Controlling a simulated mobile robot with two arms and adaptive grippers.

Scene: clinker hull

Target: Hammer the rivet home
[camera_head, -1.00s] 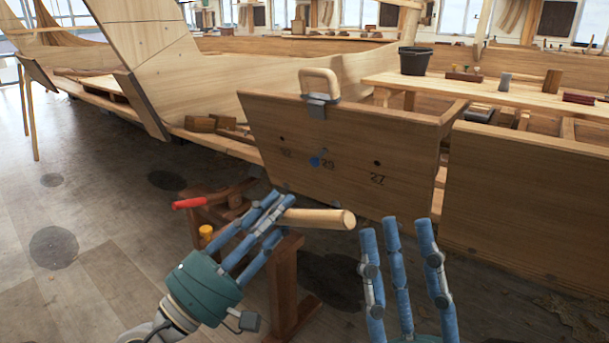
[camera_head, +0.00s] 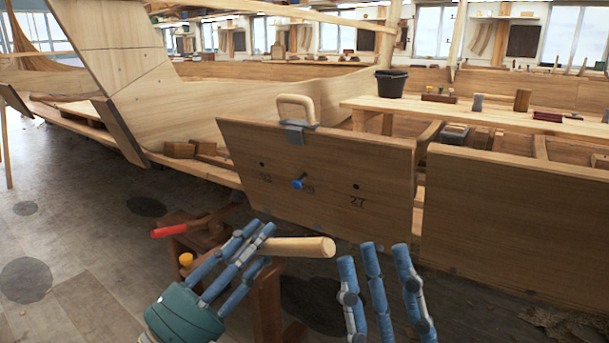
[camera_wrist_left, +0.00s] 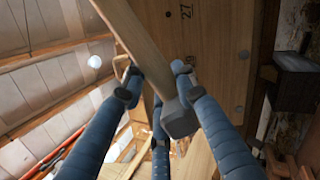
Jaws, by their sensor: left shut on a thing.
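The blue-headed rivet (camera_head: 298,184) stands out from the wooden plank (camera_head: 330,160), beside a number that is hard to read. My left gripper (camera_head: 245,250) is shut on a hammer, below and in front of the plank. The hammer's pale wooden handle (camera_head: 300,247) points right, with its end below the rivet and apart from it. Its grey head (camera_wrist_left: 180,118) shows between the fingers in the left wrist view. My right gripper (camera_head: 375,295) has its fingers spread and is empty, to the right of the handle.
A clamp with a wooden loop (camera_head: 296,115) grips the plank's top edge. A bench (camera_head: 450,113) with a black bucket (camera_head: 390,83) stands behind. A red-handled tool (camera_head: 172,230) lies on a brown stand at left.

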